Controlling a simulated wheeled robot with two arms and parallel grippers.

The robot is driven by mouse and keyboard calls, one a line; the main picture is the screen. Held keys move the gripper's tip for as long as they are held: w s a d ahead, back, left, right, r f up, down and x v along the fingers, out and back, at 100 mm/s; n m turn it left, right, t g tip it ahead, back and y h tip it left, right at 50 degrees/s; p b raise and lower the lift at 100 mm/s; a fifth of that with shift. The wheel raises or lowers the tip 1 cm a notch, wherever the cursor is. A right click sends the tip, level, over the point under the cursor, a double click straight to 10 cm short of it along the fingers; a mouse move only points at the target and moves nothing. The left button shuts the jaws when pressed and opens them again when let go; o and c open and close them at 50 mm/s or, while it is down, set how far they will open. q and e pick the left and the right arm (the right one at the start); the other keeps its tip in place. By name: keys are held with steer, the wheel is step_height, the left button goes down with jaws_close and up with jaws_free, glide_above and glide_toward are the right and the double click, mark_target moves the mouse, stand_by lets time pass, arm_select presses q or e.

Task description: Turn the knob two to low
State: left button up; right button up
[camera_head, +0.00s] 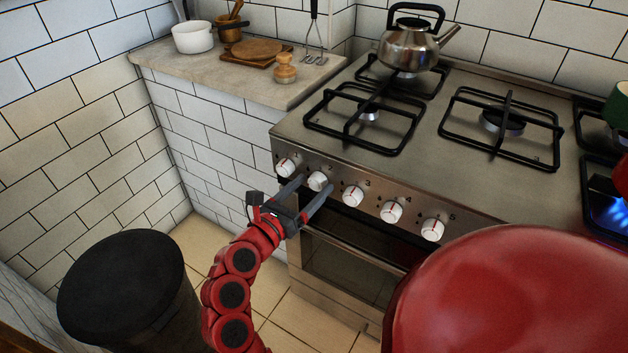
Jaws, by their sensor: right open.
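Knob two (317,181) is a white round knob on the stove's steel front panel, second from the left in a row of several. The knob's pointer is too small to read for certain.
Knob one (285,168) and knob three (353,196) sit close on either side. A kettle (412,50) stands on the back left burner. A blue flame (612,211) burns at the right. A black bin (125,285) stands at the lower left.

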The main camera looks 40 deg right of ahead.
steer(key=shift+a, duration=0.1)
jaws_close()
stand_by(0.4)
steer(key=n+p, duration=0.2)
steer(key=n, duration=0.2)
steer(key=shift+f+n+p, duration=0.1)
steer(key=shift+n+p, duration=0.9)
steer(key=shift+n, duration=1.1)
